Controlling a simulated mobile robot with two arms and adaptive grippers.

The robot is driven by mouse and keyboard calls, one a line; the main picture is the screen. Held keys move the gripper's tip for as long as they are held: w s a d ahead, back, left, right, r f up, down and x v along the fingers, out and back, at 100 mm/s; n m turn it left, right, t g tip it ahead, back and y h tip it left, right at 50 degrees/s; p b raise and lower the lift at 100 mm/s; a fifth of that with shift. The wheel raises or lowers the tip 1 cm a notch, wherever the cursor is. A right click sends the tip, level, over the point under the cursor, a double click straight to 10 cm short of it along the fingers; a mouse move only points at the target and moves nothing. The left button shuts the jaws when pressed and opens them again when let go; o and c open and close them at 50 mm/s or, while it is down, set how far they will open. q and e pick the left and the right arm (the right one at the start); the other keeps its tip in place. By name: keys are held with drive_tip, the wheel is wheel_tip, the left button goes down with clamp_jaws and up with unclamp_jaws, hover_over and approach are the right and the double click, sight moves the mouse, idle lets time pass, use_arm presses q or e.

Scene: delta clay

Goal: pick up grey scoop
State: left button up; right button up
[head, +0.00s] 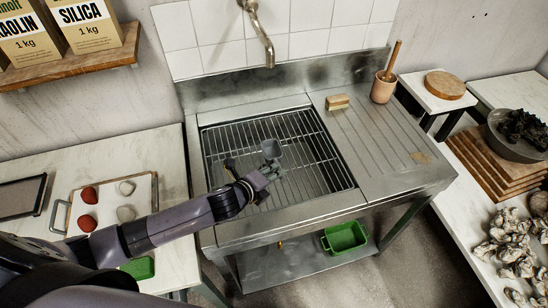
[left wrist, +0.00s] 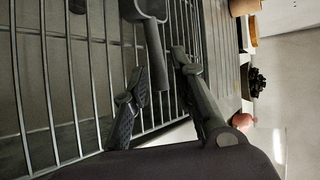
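The grey scoop (head: 271,148) is on the wire rack over the sink basin in the head view. My left gripper (head: 250,171) reaches in from the left, just short of the scoop. In the left wrist view the scoop (left wrist: 153,50) has its bowl at the top edge, partly cut off, and its handle points down between my fingers. The left gripper (left wrist: 159,66) is open there, with a gap visible on either side of the handle. My right gripper is in neither view.
The wire rack (head: 315,150) spans the steel sink (head: 398,150). A tap (head: 268,48) hangs behind. A sponge-like block (head: 337,102) and a cup with a wooden handle (head: 383,88) stand on the drainboard. A green bin (head: 345,237) sits on the lower shelf.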

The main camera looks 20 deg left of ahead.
use_arm(q)
drive_tip(key=shift+w+d+f, duration=0.1)
drive_tip(key=shift+w+f, duration=0.1)
drive_tip(key=shift+w, duration=0.2)
drive_tip(key=p+x, duration=0.1)
drive_tip(key=x, duration=0.3)
drive_tip(key=shift+w+f, duration=0.2)
drive_tip(key=shift+f, duration=0.1)
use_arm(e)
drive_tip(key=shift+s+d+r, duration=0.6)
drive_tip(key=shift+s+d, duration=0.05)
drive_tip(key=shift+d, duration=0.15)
use_arm(q)
drive_tip(key=shift+c, duration=0.5)
clamp_jaws()
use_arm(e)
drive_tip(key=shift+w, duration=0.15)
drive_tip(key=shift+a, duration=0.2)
